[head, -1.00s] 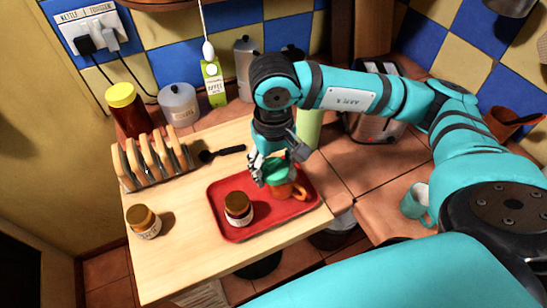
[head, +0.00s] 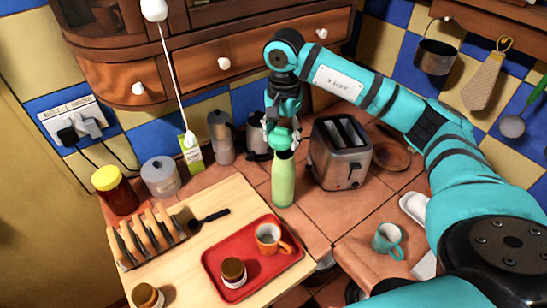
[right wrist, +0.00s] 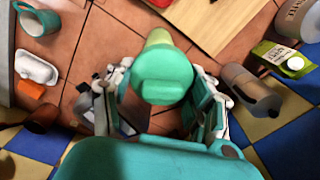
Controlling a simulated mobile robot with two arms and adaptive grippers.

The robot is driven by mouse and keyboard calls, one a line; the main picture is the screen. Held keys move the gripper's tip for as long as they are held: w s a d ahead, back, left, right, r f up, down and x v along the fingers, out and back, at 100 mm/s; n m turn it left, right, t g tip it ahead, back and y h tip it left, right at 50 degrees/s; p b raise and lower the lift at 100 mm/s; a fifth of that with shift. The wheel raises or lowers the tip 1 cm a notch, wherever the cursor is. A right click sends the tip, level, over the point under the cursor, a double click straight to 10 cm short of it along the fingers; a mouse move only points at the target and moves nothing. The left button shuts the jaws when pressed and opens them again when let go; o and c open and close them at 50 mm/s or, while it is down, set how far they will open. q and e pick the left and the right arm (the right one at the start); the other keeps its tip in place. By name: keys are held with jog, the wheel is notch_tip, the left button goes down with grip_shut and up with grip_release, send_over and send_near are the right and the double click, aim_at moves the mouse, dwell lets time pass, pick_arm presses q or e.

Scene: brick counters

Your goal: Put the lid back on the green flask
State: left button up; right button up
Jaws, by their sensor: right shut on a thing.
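The green flask (head: 283,182) stands upright on the tiled counter, just right of the wooden board and left of the toaster. My right gripper (head: 281,136) is shut on the teal-green lid (head: 282,143) and holds it at the top of the flask. In the right wrist view the lid (right wrist: 163,77) sits between the fingers and covers most of the flask, whose pale green shoulder (right wrist: 158,38) shows behind it. I cannot tell whether the lid touches the neck or is a little above it. My left gripper is not in view.
The toaster (head: 341,152) stands close to the right of the flask. A dark kettle (head: 257,137) and a moka pot (head: 221,137) are behind it to the left. The red tray (head: 248,277) holds an orange mug (head: 269,238) and a jar (head: 233,271).

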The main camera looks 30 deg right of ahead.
aim_at(286, 143)
jog(key=shift+w+d+r+m, duration=0.25)
jog(key=shift+d+r, duration=0.1)
jog(key=shift+r, duration=0.1)
jog(key=shift+w+d+r+m, duration=0.15)
jog(key=shift+d+r+m, duration=0.1)
jog(key=shift+d+r, duration=0.15)
pick_arm(q)
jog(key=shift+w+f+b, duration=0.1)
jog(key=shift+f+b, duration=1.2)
jog(key=shift+b, duration=0.5)
pick_arm(e)
jog(key=shift+m, duration=0.4)
jog(key=shift+w+d+f, duration=0.15)
jog(key=shift+f, duration=1.35)
jog(key=shift+w+d+f, duration=0.1)
jog(key=shift+d+f, duration=0.05)
jog(key=shift+f, duration=1.35)
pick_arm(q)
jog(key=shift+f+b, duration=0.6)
pick_arm(e)
jog(key=shift+f, duration=0.15)
jog(key=o, duration=1.5)
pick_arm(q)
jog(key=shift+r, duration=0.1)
